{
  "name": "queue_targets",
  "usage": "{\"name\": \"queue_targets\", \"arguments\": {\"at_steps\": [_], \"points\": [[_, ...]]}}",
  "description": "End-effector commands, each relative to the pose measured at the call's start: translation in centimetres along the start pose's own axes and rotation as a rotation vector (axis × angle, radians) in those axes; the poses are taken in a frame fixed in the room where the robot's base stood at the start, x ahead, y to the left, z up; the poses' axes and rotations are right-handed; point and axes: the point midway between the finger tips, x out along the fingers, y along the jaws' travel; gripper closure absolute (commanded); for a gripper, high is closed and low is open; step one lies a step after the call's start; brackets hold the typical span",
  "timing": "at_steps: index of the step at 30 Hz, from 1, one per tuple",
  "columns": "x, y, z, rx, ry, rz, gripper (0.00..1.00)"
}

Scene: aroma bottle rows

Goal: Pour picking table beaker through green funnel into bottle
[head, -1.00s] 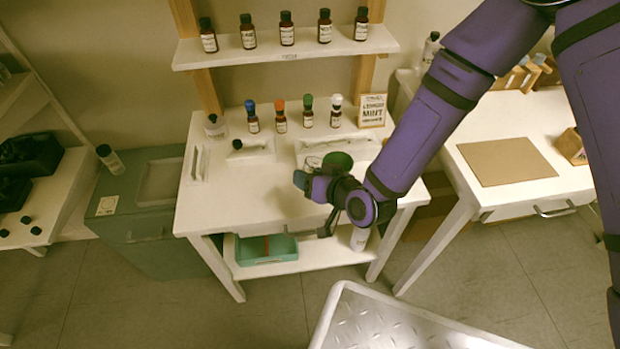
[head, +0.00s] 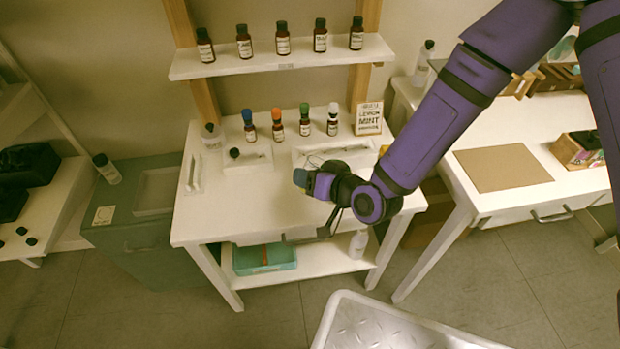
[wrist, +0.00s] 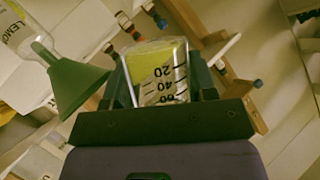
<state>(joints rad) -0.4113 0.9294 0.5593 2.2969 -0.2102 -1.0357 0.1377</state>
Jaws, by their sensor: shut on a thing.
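My gripper (wrist: 166,92) is shut on a clear glass beaker (wrist: 160,92) with printed marks and yellow-green liquid. In the wrist view its numbers are upside down and its axis lies at an angle to the funnel's. The green funnel (wrist: 75,85) is just left of my gripper, apart from the beaker, its narrow end at the neck of a clear bottle (wrist: 40,48) with a white label. In the head view my gripper (head: 303,180) is over the front middle of the table, and the beaker cannot be made out.
Small brown bottles with coloured caps (head: 277,125) stand at the back of the white table (head: 225,220), by a lemon mint sign (head: 369,118). More bottles stand on the shelf (head: 285,62) above. The table's left front is clear.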

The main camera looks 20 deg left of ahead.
Motion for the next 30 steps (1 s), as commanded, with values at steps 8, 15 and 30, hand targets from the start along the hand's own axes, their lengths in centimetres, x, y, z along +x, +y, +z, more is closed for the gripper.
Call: {"name": "queue_targets", "arguments": {"at_steps": [8, 15, 30], "points": [[-0.3, 0.0, -0.7, 0.039, -0.005, -0.015, 0.72], [-0.5, 0.0, -1.2, 0.073, -0.011, -0.03, 0.72], [-0.8, 0.1, -1.8, 0.276, -0.04, -0.113, 0.72]]}}
